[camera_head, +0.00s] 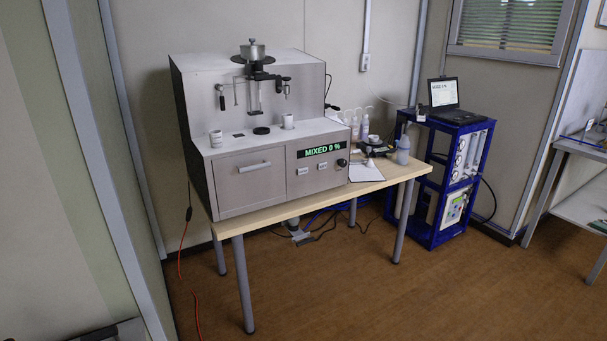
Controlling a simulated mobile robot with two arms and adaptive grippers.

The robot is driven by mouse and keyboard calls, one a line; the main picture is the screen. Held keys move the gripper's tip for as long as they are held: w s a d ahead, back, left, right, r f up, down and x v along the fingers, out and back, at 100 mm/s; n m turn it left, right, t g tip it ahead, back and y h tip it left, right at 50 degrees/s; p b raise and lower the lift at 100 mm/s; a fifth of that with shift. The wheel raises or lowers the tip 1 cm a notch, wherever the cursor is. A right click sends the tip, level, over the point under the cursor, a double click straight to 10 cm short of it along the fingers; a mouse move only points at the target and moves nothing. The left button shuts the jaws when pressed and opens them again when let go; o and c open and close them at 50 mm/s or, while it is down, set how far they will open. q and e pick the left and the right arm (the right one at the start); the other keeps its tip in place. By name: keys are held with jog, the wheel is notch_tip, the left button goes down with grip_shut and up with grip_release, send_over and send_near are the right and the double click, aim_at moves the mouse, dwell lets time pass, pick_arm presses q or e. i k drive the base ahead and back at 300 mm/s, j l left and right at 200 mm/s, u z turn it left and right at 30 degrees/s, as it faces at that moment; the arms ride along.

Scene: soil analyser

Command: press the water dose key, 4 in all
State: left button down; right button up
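The soil analyser (225,170) is a grey metal box on a wooden table. Its front panel has a display (319,150) reading "MIXED 0 %" in green. Below the display are two small white keys, a left key (302,171) and a right key (323,166); their labels are too small to read, so I cannot tell which is the water dose key. A black knob (342,162) sits to their right. A drawer with a handle (254,167) is at the left of the front. Neither of my grippers is in view.
The table (285,209) has a paper sheet (366,171), bottles (403,150) and small items right of the analyser. A blue rack (439,232) with a laptop (444,95) stands further right. The brown floor (330,290) in front is mostly clear; an orange cable (197,315) lies at left.

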aim_at(305, 169)
jog(key=i+l, duration=0.45)
jog(key=l, duration=0.3)
jog(key=i+l, duration=0.1)
jog(key=i, duration=0.55)
jog(key=i+l+z, duration=0.1)
jog(key=i, duration=0.5)
jog(key=i+j, duration=0.2)
jog(key=i, duration=0.2)
